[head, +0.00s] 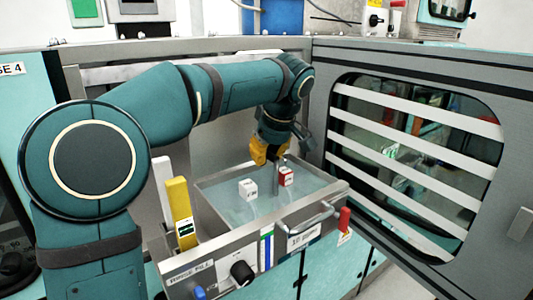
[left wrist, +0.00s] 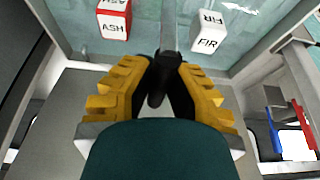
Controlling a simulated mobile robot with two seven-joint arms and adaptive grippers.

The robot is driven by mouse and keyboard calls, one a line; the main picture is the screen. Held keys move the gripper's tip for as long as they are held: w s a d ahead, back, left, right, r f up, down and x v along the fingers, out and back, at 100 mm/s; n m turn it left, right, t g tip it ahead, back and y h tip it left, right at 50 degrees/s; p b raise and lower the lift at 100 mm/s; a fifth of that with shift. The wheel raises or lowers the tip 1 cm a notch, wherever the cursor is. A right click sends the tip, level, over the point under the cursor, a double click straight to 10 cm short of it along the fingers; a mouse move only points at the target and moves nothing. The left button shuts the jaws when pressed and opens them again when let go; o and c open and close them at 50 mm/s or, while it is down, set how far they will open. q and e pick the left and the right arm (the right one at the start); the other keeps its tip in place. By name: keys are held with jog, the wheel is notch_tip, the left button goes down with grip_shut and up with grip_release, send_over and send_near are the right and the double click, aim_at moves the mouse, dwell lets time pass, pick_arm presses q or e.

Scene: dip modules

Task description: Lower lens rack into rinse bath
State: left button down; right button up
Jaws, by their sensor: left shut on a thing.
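The rinse bath (head: 228,246) is a metal basin with pale blue-green liquid, in the middle of the head view. My left gripper (head: 264,153), with yellow fingers, hangs over its far side. In the left wrist view its fingers (left wrist: 157,85) are shut on a dark handle (left wrist: 156,97). A thin grey post (head: 276,180) goes down from the gripper toward the liquid. A red-and-white block (head: 287,177) marked ASH and a white block (head: 248,189) marked FIR stand either side of the post. I cannot tell whether they join it; any rack base is hidden.
A metal bar handle (head: 307,219) and a red knob (head: 344,219) are on the bath's front. A yellow upright piece (head: 180,210) stands at its left. A grey panel with a slatted window (head: 415,165) closes off the right side.

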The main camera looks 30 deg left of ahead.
pick_arm(q)
jog(key=shift+f, duration=0.15)
jog(key=c, duration=1)
grip_release()
jog(key=v, duration=1.2)
jog(key=shift+s, duration=0.1)
